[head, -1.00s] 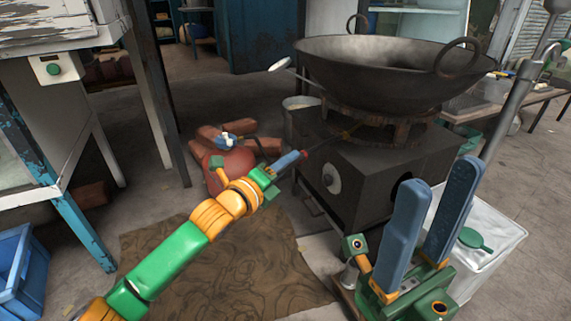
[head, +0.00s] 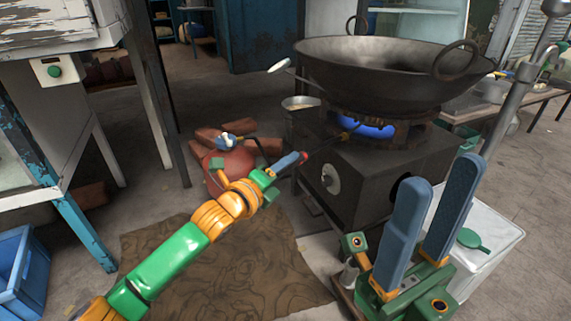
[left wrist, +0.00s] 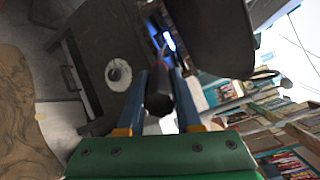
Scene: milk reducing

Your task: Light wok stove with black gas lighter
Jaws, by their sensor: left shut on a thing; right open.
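The wok stove (head: 375,180) is a dark box with a round pale knob (head: 331,179) on its front-left face. A blue flame (head: 370,129) burns in its burner, under the large black wok (head: 390,75). My left gripper (head: 296,158) is shut on the black gas lighter (head: 322,147), whose thin rod points at the burner's left side. In the left wrist view, the lighter's dark body (left wrist: 160,92) sits between the blue fingers, and the blue flame (left wrist: 169,41) shows beyond it. My right gripper (head: 438,172) is open and empty, in front of the stove's right side.
A red gas cylinder (head: 228,172) and bricks (head: 210,138) lie left of the stove. A white bin (head: 490,250) with a green item (head: 473,239) on it stands at the right. A patterned mat (head: 215,265) covers the floor in front. A blue crate (head: 22,275) is at far left.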

